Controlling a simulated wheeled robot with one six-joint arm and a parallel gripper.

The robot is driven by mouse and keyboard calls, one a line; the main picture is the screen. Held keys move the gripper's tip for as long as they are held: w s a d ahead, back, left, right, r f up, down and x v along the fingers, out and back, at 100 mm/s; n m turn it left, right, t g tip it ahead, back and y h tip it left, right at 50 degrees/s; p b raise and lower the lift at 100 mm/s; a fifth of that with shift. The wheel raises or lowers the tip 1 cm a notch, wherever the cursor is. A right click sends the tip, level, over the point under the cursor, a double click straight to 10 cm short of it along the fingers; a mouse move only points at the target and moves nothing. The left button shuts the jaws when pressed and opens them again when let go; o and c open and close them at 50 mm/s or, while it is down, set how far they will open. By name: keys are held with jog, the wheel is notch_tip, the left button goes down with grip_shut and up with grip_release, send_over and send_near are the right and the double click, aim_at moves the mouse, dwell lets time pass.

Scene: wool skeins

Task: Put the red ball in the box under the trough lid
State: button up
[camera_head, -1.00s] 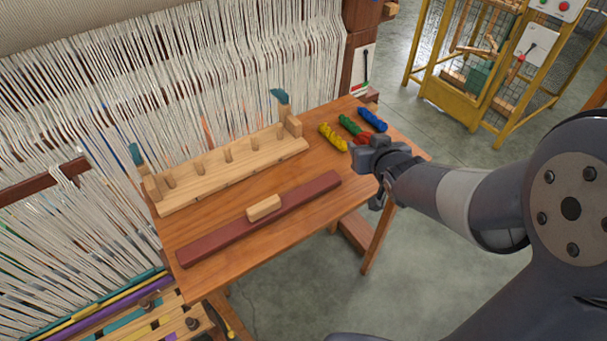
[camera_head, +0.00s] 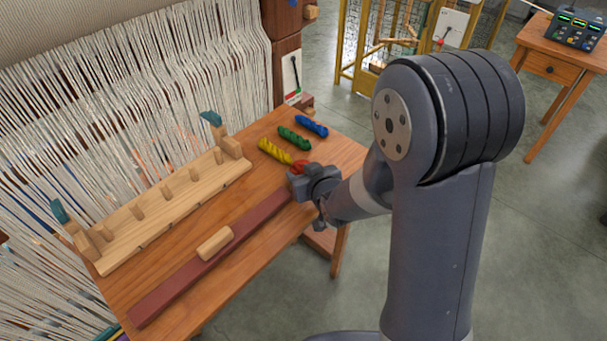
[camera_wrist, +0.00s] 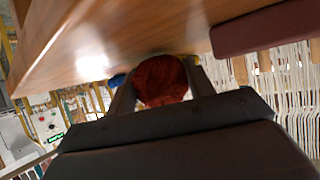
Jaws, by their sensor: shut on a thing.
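The red ball (camera_head: 299,167) is a roundish red wool piece, mostly hidden behind my gripper in the head view. In the wrist view the red ball (camera_wrist: 162,80) sits between the two fingers. My gripper (camera_head: 304,176) is shut on it, over the right part of the wooden table. I cannot tell whether the ball touches the table. A long dark-red bar with a pale wooden handle, seemingly the trough lid (camera_head: 175,285), lies along the table's front, its right end close to my gripper. No box shows under it.
Yellow (camera_head: 275,151), green (camera_head: 294,138) and blue (camera_head: 311,126) twisted skeins lie just behind the gripper. A pale wooden pegged rack (camera_head: 180,212) stands along the back of the table (camera_head: 250,262). The loom's white threads (camera_head: 120,110) rise behind it.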

jog(key=shift+f, duration=0.2)
jog(key=shift+f, duration=0.15)
jog(key=o, duration=1)
jog(key=shift+c, duration=0.2)
